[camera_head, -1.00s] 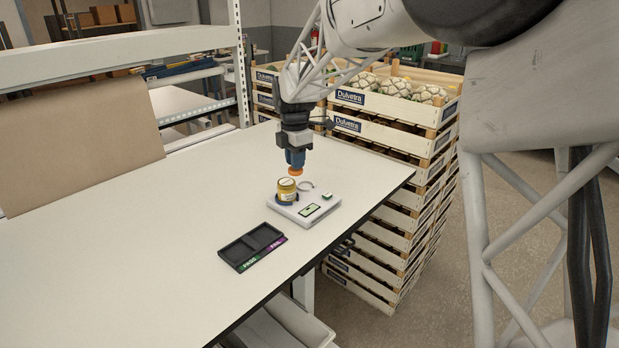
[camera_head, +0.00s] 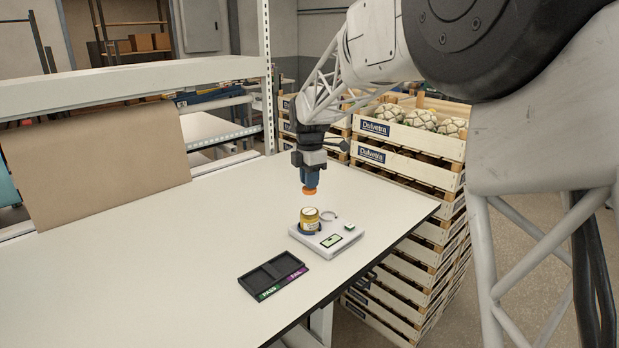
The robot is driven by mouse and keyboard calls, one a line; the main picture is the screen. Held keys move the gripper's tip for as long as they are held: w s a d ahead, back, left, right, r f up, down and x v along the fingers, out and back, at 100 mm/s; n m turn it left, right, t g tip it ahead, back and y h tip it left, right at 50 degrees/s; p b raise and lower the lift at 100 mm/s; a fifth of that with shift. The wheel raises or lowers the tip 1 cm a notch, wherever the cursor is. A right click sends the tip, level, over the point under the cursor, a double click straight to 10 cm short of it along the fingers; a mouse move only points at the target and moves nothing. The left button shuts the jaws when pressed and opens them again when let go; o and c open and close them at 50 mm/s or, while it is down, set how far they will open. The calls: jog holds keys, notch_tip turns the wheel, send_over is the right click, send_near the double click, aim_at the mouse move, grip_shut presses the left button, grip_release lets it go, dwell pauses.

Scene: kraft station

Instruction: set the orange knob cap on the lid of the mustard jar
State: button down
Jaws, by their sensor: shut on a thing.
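My gripper (camera_head: 309,183) points down, shut on the orange knob cap (camera_head: 309,191), which shows below the blue fingers. The cap hangs just above the mustard jar, with a small gap between cap and lid. The mustard jar (camera_head: 309,222) is upright, with a gold-coloured lid (camera_head: 309,212). It stands in a dark blue ring-shaped holder (camera_head: 296,228) on the left part of a white device (camera_head: 322,248). The underside of the cap is hidden.
The white device has a small display and a light ring (camera_head: 329,215). A black two-compartment tray (camera_head: 256,281) marked PASS and FAIL lies in front, empty. Stacked wooden crates (camera_head: 410,155) stand beyond the right edge of the white table (camera_head: 190,240). The table's left side is clear.

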aim_at(310, 194)
jog(key=shift+f, duration=2.45)
jog(key=shift+f, duration=0.75)
dwell(1.0)
jog(key=c, duration=1)
grip_release()
jog(key=shift+r, duration=0.15)
jog(key=shift+r, duration=3.85)
